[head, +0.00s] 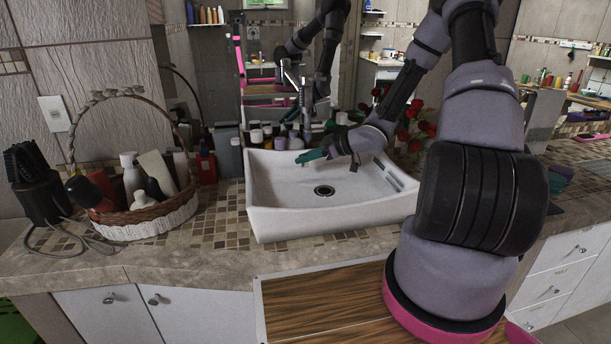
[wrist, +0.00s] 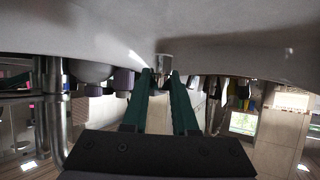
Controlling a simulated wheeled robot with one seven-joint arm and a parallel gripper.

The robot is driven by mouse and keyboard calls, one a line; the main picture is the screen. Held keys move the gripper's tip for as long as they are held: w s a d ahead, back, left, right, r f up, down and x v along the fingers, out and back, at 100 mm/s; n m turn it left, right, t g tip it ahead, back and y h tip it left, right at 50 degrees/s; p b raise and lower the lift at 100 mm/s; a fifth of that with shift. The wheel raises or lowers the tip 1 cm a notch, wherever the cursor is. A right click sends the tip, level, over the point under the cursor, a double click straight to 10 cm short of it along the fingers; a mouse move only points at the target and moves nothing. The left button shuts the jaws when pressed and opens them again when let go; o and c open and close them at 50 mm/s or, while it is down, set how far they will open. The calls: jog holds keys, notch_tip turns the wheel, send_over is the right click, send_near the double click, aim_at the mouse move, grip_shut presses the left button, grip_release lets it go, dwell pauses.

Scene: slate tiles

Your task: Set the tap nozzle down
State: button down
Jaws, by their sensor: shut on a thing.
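My gripper (head: 301,157) reaches over the white sink basin (head: 280,213), its green fingers pointing left in the head view. In the wrist view my gripper (wrist: 161,77) is shut on a small metallic piece, the tap nozzle (wrist: 163,66), held between the fingertips. In the head view the nozzle is too small to make out. The chrome tap (head: 304,98) stands behind the basin, and a shiny metal pipe, probably the tap (wrist: 52,115), shows at left in the wrist view. The pale sink surface (wrist: 230,40) fills the top of the wrist view; I cannot tell whether the nozzle touches it.
Several bottles (head: 267,137) line the back of the sink. A wicker basket (head: 150,222) of toiletries and a dark brush holder (head: 42,205) stand on the tiled counter at left. Red flowers (head: 415,130) are behind my arm. Tiled counter (head: 222,228) left of the basin is bare.

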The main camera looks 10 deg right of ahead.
aim_at(306, 181)
jog(key=shift+f, duration=2.65)
jog(key=shift+f, duration=0.1)
jog(key=shift+f, duration=0.1)
jog(key=c, duration=0.7)
grip_release()
